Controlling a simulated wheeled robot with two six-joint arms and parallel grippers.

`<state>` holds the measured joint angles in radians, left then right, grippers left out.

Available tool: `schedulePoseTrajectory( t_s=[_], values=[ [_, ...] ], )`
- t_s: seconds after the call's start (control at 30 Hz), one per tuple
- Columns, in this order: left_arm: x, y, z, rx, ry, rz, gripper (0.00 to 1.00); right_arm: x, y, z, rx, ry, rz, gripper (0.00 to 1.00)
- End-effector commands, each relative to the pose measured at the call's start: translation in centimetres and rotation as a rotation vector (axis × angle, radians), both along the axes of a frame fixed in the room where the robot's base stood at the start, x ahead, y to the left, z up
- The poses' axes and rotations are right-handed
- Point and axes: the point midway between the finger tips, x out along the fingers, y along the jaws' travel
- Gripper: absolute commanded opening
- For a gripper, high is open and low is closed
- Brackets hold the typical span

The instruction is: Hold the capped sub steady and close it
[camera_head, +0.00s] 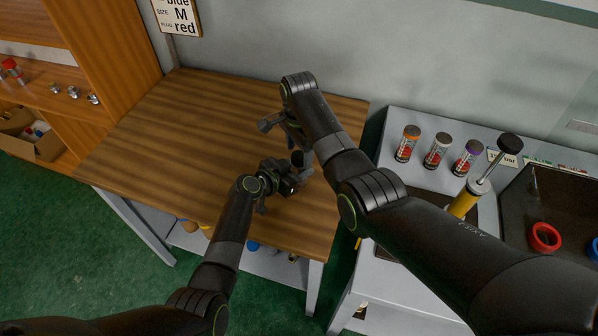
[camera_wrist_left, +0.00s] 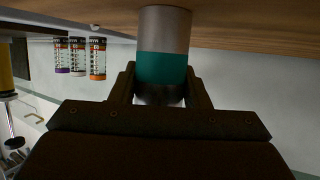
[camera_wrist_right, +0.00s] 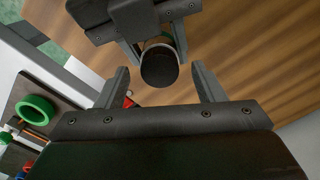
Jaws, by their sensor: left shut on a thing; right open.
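The capped sub is a short cylinder; in the left wrist view (camera_wrist_left: 163,66) it has a grey section, a teal band and a darker end between the fingers. My left gripper (camera_head: 285,180) is shut on it above the wooden table. In the right wrist view the dark round end of the sub (camera_wrist_right: 159,66) faces the camera. My right gripper (camera_head: 288,140) is open, its fingers apart on either side of that end in this view, with gaps visible. Whether the fingers reach around the end cannot be told. The left gripper hides part of the sub.
The wooden table (camera_head: 160,130) is clear on its left. A grey bench at the right bears several capped vials (camera_head: 437,150), a yellow-bodied pump (camera_head: 463,203) and a dark tray with a red ring (camera_head: 543,237). A sign (camera_head: 178,16) hangs on the wall.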

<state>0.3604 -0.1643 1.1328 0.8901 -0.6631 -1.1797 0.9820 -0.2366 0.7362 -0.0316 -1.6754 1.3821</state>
Motion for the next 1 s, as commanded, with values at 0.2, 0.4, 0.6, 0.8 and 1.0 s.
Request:
schedulePoseTrajectory(
  t_s=[0.2, 0.4, 0.6, 0.8, 1.0],
  values=[
    [0.0, 0.0, -0.1, 0.001, 0.002, 0.000, 0.00, 0.1, 0.0, 4.7, 0.002, -0.006, 0.000, 0.62],
    [0.0, 0.0, -0.1, 0.001, 0.002, 0.000, 0.00, 0.1, 0.0, 8.5, 0.001, -0.005, 0.000, 0.62],
    [0.0, 0.0, -0.1, 0.001, 0.002, 0.000, 0.00, 0.1, -0.1, 10.4, 0.000, -0.002, 0.000, 0.62],
    [0.0, 0.0, -0.1, 0.001, 0.002, 0.000, 0.00, 0.1, 0.0, 10.7, 0.000, -0.002, 0.000, 0.62],
    [0.0, 0.0, -0.1, 0.001, 0.001, 0.000, 0.51, 0.1, 0.0, 10.6, 0.000, -0.002, -0.001, 0.62]
  ],
)
